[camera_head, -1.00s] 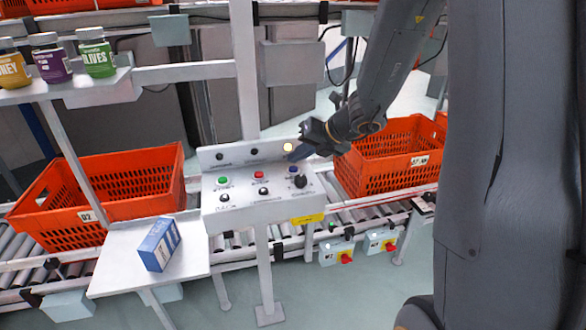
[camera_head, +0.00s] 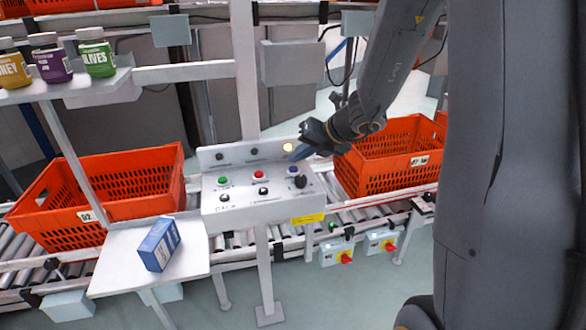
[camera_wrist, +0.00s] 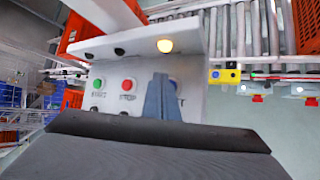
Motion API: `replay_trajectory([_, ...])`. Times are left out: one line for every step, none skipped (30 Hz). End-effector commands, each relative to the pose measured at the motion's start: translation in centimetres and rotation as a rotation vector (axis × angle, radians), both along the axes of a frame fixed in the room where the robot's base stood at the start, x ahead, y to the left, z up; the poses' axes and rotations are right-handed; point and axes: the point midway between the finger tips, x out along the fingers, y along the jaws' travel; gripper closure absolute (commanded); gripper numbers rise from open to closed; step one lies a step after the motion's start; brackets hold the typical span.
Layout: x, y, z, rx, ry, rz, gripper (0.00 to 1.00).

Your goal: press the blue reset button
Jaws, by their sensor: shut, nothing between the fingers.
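The blue button (camera_head: 292,170) is at the right of the upper row on the white control panel (camera_head: 240,207), right of a red button (camera_head: 258,174) and a green button (camera_head: 223,180). My gripper (camera_head: 299,153) is shut and empty, its blue fingertips just above and behind the blue button, seemingly apart from it. In the wrist view the shut fingers (camera_wrist: 160,100) point at the panel, right of the red button (camera_wrist: 127,85), and hide most of the blue button. A yellow lamp (camera_wrist: 165,46) on the upright back plate is lit.
A black knob (camera_head: 300,182) sits just below the blue button. Orange totes stand on the roller conveyor at left (camera_head: 110,185) and right (camera_head: 385,160). A blue box (camera_head: 159,245) lies on a white shelf, and jars (camera_head: 53,62) stand upper left.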

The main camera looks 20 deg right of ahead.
Motion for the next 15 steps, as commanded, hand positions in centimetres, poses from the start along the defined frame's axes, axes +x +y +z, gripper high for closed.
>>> replay_trajectory([0.0, 0.0, 0.0, 0.0, 0.0, 0.0, 1.0])
replay_trajectory([0.0, 0.0, 0.0, 0.0, 0.0, 0.0, 1.0])
replay_trajectory([0.01, 0.0, -0.04, 0.0, 0.0, 0.0, 1.0])
replay_trajectory([0.01, 0.0, -0.08, 0.0, 0.0, 0.0, 1.0])
replay_trajectory([0.02, 0.0, -0.14, 0.0, 0.0, 0.0, 1.0])
replay_trajectory([0.02, 0.0, -0.25, 0.001, 0.0, -0.001, 1.0])
replay_trajectory([0.03, 0.0, -0.36, 0.001, 0.0, -0.001, 1.0])
replay_trajectory([0.04, 0.0, -0.47, 0.001, 0.0, -0.001, 1.0])
replay_trajectory([0.04, 0.0, -0.62, 0.001, 0.0, -0.001, 1.0])
replay_trajectory([0.06, 0.0, -0.73, 0.001, 0.0, -0.001, 1.0])
replay_trajectory([0.06, -0.01, -0.81, 0.001, 0.0, -0.001, 1.0])
replay_trajectory([0.06, -0.01, -0.89, 0.001, 0.0, -0.001, 1.0])
replay_trajectory([0.06, 0.0, -0.91, 0.001, 0.0, -0.001, 1.0])
replay_trajectory([0.06, 0.0, -0.9, 0.0, 0.0, 0.0, 1.0])
replay_trajectory([0.05, -0.01, -0.88, 0.0, 0.0, 0.0, 1.0])
